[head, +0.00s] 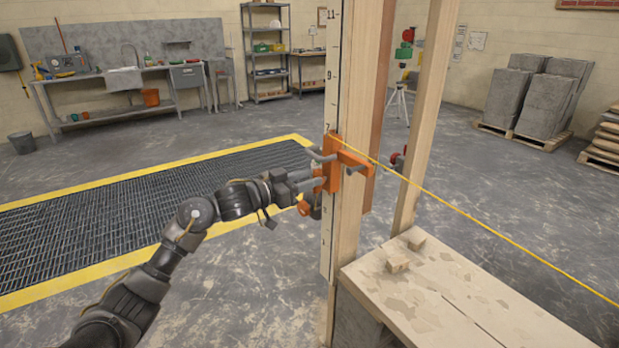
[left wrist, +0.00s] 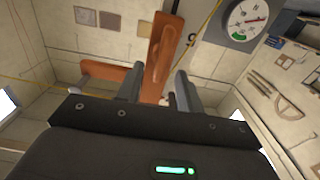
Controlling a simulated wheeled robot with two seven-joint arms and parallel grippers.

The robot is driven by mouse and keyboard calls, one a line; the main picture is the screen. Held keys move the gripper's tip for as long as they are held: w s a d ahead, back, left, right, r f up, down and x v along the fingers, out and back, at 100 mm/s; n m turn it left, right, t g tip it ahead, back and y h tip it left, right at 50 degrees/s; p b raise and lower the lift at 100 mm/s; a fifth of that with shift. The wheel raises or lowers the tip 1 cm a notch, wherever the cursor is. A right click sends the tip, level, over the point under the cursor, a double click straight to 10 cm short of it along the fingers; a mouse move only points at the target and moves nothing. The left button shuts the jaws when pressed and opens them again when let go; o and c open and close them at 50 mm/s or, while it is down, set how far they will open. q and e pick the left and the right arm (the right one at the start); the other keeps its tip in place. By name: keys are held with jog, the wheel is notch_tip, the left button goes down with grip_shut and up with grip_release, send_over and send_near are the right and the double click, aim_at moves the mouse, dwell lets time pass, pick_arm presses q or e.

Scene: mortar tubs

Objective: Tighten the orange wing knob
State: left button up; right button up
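An orange clamp (head: 333,165) sits on the white numbered staff (head: 329,235) against the upright wooden post (head: 352,225). A yellow line runs from it. A smaller orange piece (head: 304,207) shows just below my gripper; I cannot tell whether it is the wing knob. My left gripper (head: 318,170) is at the clamp's left side, its two grey fingers apart. In the left wrist view a long orange part (left wrist: 163,50) lies between and beyond the open fingers (left wrist: 158,82), with visible gaps beside it. Contact cannot be made out. My right gripper is not in view.
A wooden bench top (head: 470,300) with small wood blocks stands at the lower right. A second post (head: 428,110) rises behind it. The yellow line (head: 500,235) slants across to the right. A yellow-edged floor grate (head: 130,205) lies left. A round gauge (left wrist: 247,20) shows in the wrist view.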

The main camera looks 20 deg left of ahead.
pick_arm(q)
jog(key=shift+w+d, duration=0.35)
jog(key=shift+w, duration=0.05)
grip_shut()
